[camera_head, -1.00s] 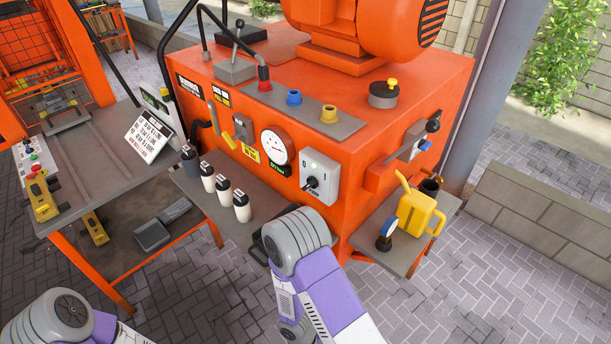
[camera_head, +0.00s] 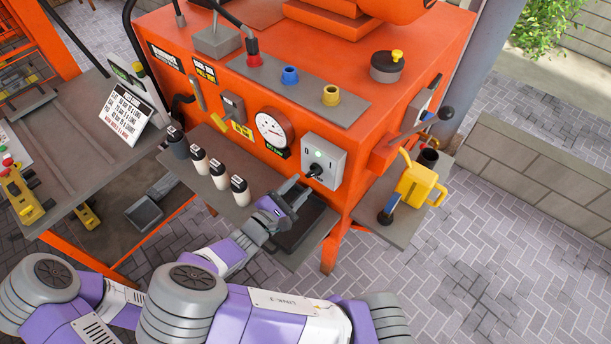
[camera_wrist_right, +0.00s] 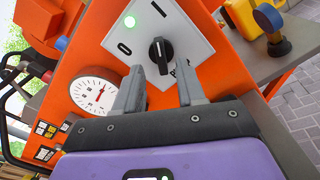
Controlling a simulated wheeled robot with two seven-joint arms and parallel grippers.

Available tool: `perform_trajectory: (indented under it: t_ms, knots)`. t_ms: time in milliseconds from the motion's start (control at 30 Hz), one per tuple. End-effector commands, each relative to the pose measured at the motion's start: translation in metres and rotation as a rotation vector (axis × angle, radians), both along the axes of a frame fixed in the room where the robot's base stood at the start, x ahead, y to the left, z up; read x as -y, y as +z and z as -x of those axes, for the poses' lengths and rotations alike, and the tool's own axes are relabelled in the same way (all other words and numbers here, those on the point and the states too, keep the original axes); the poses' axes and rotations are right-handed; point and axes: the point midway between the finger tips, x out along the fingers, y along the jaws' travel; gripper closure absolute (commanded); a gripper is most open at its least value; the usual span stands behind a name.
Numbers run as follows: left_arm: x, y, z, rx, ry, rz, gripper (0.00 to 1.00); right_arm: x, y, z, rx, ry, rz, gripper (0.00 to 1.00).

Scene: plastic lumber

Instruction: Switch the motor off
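The motor switch is a light grey box (camera_head: 330,151) on the front of the orange machine, with a black rotary knob (camera_head: 316,171) and a lit green lamp. In the right wrist view the knob (camera_wrist_right: 161,54) shows close up; its white line points towards the "I" mark, with the "0" mark to the left. My right gripper (camera_head: 293,190) is just in front of and below the box. In the wrist view its fingers (camera_wrist_right: 160,86) are apart and empty, just short of the knob. My left gripper is out of view.
A round gauge (camera_head: 272,128) sits left of the switch. Several bottles (camera_head: 219,175) stand on the shelf left of my gripper. A yellow oil can (camera_head: 419,184) stands on a side shelf at the right.

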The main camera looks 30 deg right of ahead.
Motion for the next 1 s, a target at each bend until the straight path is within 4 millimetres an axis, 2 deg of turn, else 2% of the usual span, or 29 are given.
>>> perform_trajectory:
  t_ms: [100, 233, 600, 867, 1000]
  knots:
    - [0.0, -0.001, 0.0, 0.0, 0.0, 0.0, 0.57, 0.019, -0.001, -0.006, -0.003, -0.003, 0.0, 0.61]
    - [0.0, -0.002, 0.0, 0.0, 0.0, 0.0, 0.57, 0.032, -0.001, -0.012, -0.003, -0.002, 0.0, 0.61]
    - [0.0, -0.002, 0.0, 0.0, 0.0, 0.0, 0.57, 0.039, -0.001, -0.015, -0.003, -0.001, -0.002, 0.61]
    - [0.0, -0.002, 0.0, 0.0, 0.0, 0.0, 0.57, 0.038, -0.001, -0.015, -0.003, -0.001, -0.003, 0.99]
    - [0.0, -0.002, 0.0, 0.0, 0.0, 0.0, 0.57, 0.038, -0.001, -0.015, -0.003, -0.001, -0.003, 1.0]
